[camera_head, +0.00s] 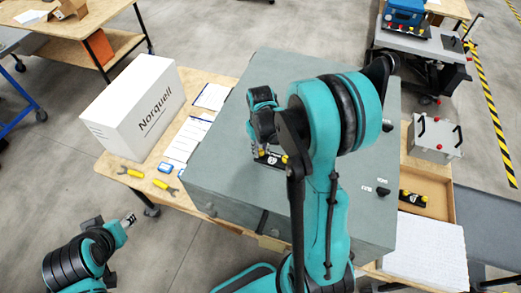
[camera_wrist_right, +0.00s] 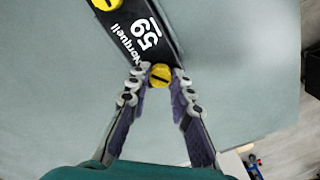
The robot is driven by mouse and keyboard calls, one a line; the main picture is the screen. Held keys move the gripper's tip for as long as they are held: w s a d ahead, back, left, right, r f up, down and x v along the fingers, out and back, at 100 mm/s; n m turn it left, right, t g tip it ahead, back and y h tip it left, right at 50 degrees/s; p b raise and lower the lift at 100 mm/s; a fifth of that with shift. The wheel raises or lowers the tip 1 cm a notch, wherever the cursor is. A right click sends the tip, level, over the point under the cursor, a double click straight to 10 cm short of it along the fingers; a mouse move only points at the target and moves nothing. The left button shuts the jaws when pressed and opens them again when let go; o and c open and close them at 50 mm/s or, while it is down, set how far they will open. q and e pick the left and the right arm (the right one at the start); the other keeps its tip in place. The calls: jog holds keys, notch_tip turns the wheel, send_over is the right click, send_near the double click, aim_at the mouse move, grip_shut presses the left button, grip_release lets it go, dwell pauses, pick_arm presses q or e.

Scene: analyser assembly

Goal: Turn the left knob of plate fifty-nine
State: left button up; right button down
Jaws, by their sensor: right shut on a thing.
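Plate fifty-nine (camera_wrist_right: 140,32) is a black strip with white "59" and "Norquell" print and a yellow knob at each end. It lies on the large grey cabinet (camera_head: 225,165). In the right wrist view the fingers of my right gripper (camera_wrist_right: 160,78) are closed on the near yellow knob (camera_wrist_right: 160,75); the far knob (camera_wrist_right: 106,3) is free at the top edge. In the head view the plate (camera_head: 271,160) is partly hidden behind my right arm, with my right gripper (camera_head: 259,150) at its left end. My left gripper (camera_head: 129,219) is low at the left, away from the plate.
A white Norquell box (camera_head: 135,105), papers (camera_head: 188,138) and yellow-handled tools (camera_head: 131,172) lie on the wooden table left of the cabinet. At right are a grey box with red-knobbed handles (camera_head: 434,140), another black plate (camera_head: 413,198) and a white panel (camera_head: 428,250).

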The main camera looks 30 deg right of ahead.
aim_at(261, 151)
jog(key=m+b, duration=0.2)
jog(key=m, duration=0.2)
jog(key=shift+f, duration=0.15)
jog(key=shift+m+b, duration=1.05)
jog(key=shift+m, duration=0.95)
jog(key=c, duration=1.3)
grip_release()
jog(key=shift+r, duration=0.3)
notch_tip(261, 151, up, 12)
jog(key=shift+f, duration=0.1)
